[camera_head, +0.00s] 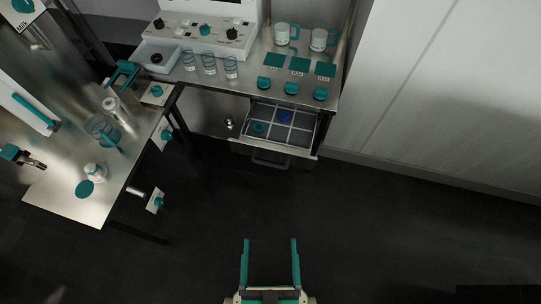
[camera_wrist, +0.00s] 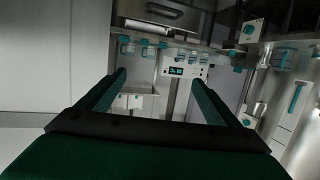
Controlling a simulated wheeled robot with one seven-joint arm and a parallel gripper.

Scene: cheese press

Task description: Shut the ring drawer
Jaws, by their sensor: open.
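The ring drawer (camera_head: 294,151) stands pulled out under the right part of the steel bench. Its inside is divided into compartments, with a teal ring (camera_head: 259,127) in one at the left and a blue ring (camera_head: 284,117) in one at the back. Its bar handle (camera_head: 270,161) is on the front. In the wrist view, which looks upside down, a drawer front with a handle (camera_wrist: 165,11) shows at the top. My gripper (camera_head: 270,241) is open and empty, apart from the drawer, over the floor in front of it. The wrist view shows both fingers (camera_wrist: 158,76) spread.
The bench (camera_head: 255,85) carries a control panel, glasses, mugs and teal pads. A side table (camera_head: 60,195) at the left holds bottles and a jug, with knobbed plates (camera_head: 156,201) along its edge. A pale wall (camera_head: 440,90) stands at the right. The dark floor between is clear.

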